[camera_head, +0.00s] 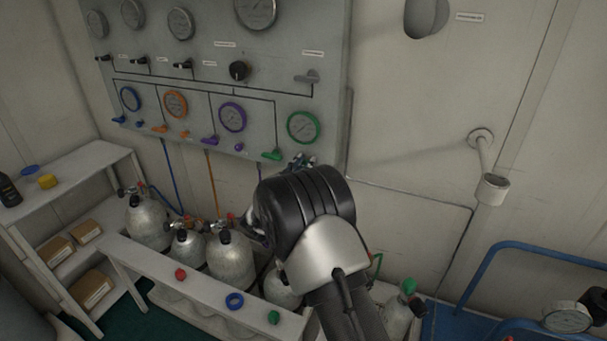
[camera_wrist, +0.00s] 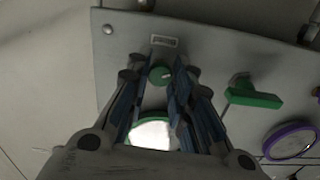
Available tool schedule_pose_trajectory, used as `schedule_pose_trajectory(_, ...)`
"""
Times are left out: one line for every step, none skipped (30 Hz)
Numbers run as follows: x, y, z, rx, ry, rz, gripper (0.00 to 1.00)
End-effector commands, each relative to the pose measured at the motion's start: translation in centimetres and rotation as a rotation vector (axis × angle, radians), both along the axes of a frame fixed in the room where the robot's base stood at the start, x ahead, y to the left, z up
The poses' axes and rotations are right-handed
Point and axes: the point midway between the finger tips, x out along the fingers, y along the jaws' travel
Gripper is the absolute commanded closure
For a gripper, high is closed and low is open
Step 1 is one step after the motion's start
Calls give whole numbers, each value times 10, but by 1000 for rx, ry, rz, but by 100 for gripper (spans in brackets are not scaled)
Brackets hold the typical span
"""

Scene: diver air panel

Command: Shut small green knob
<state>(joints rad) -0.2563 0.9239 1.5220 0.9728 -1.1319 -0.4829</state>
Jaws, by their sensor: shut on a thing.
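The small green knob (camera_wrist: 159,75) is on the grey air panel (camera_wrist: 210,55), below a small label plate in the wrist view. My gripper (camera_wrist: 157,82) has its two fingers on either side of the knob and is shut on it. In the head view my gripper (camera_head: 302,162) is at the panel's lower right edge, just below the green gauge (camera_head: 303,127), and the knob is hidden behind it. The knob's mark is too small to read its setting.
The green lever (camera_wrist: 254,95) is close beside my fingers, with the purple gauge (camera_wrist: 290,141) beyond it. Below my arm stand several gas cylinders (camera_head: 230,260) behind a white rail (camera_head: 200,300). A blue tube frame (camera_head: 490,262) is at the right.

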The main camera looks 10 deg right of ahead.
Motion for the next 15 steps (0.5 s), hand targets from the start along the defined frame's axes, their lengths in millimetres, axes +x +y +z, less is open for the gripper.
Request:
schedule_pose_trajectory(0, 0, -3, 36, -25, 0, 100)
schedule_pose_trajectory(0, 0, -3, 61, -41, 1, 100)
schedule_pose_trajectory(0, 0, -4, 92, -62, 1, 100)
schedule_pose_trajectory(0, 0, -3, 116, -77, 0, 100)
schedule_pose_trajectory(0, 0, -3, 139, -93, 0, 100)
schedule_pose_trajectory(0, 0, -3, 170, -114, 0, 100)
schedule_pose_trajectory(0, 0, -3, 195, -130, 0, 100)
schedule_pose_trajectory(0, 0, -3, 219, -146, 0, 100)
schedule_pose_trajectory(0, 0, -3, 250, -167, 0, 100)
schedule_pose_trajectory(0, 0, -3, 274, -183, 0, 100)
schedule_pose_trajectory(0, 0, -3, 298, -199, 0, 100)
schedule_pose_trajectory(0, 0, -3, 328, -219, 0, 100)
schedule_pose_trajectory(0, 0, -2, 352, -235, 0, 100)
schedule_pose_trajectory(0, 0, -2, 375, -251, 0, 100)
schedule_pose_trajectory(0, 0, -2, 407, -271, 0, 100)
